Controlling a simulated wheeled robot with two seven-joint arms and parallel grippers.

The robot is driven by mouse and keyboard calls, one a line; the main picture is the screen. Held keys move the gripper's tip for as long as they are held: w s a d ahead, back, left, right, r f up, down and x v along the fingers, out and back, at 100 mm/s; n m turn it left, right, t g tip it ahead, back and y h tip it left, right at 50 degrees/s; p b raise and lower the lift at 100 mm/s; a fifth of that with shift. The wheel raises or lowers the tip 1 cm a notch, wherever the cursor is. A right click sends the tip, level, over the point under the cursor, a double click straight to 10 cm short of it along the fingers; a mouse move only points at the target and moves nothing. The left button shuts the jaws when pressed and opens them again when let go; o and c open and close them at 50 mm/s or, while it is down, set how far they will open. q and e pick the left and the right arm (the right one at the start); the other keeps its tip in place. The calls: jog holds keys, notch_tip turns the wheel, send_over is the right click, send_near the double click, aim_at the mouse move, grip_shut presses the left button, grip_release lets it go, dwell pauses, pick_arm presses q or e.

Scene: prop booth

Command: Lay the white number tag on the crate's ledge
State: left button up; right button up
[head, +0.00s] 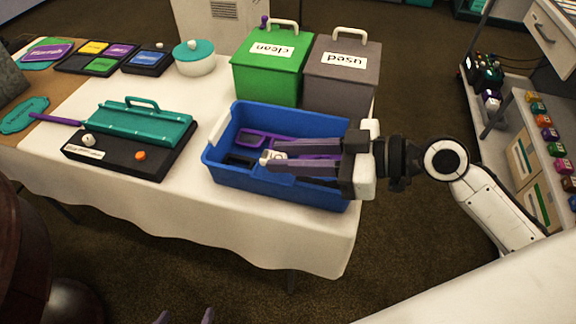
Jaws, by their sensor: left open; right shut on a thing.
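The blue crate (258,187) stands at the right end of the white-covered table, open at the top. My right gripper (271,158) reaches in from the right over the crate, its purple fingers pointing left. It is shut on a small white piece (265,156) at its fingertips, which looks like the number tag. The fingers hide part of it, and no number is readable. I cannot tell whether it touches the crate. Which part of the crate is the ledge is unclear. My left gripper (186,317) shows only its open fingertips at the bottom edge, away from the table.
Inside the crate are purple and dark items (240,158). Behind it stand a green "clean" box (267,82) and a grey "used" box (340,90). To the left are a teal lidded tray (150,125) on a black board (115,160) and a white pot (195,65).

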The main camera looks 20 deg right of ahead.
notch_tip(320, 180, down, 3)
jog(key=shift+r, duration=0.2)
jog(key=shift+f, duration=0.1)
